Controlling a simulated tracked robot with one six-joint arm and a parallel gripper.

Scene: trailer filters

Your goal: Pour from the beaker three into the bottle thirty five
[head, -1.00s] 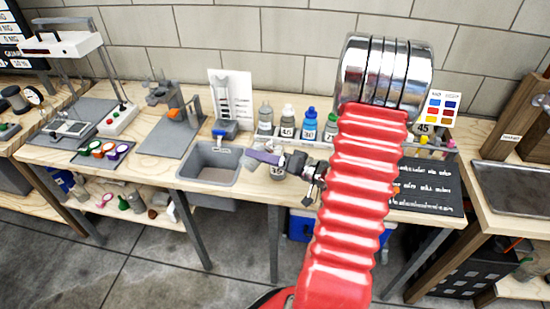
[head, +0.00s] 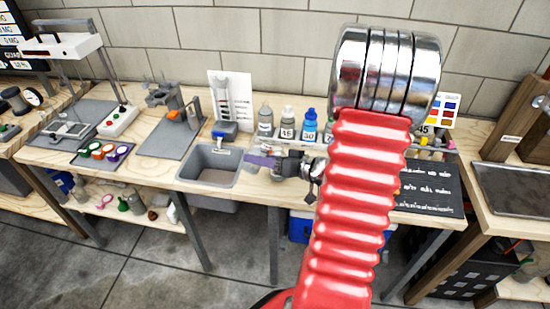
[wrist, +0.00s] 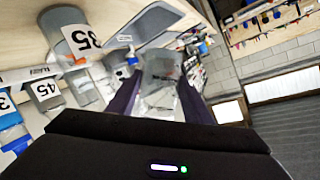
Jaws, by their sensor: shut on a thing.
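My gripper (wrist: 158,95) is shut on a clear, greyish beaker (wrist: 162,66) held between its dark purple fingers in the wrist view. I cannot read a number on it or tell its contents or exact tilt. A grey bottle (wrist: 52,19) with a white label that looks like 35 is at upper left in the wrist view, apart from the beaker in the picture. In the head view my gripper (head: 262,161) is low over the bench, right of the sink. There the beaker and bottle thirty five are largely hidden around the gripper.
A row of bottles stands behind my gripper: a grey one (head: 265,116), one labelled 15 (head: 287,120) and a blue one labelled 30 (head: 309,124). The sink (head: 209,165) is to the left. A dark board with writing (head: 432,186) lies to the right.

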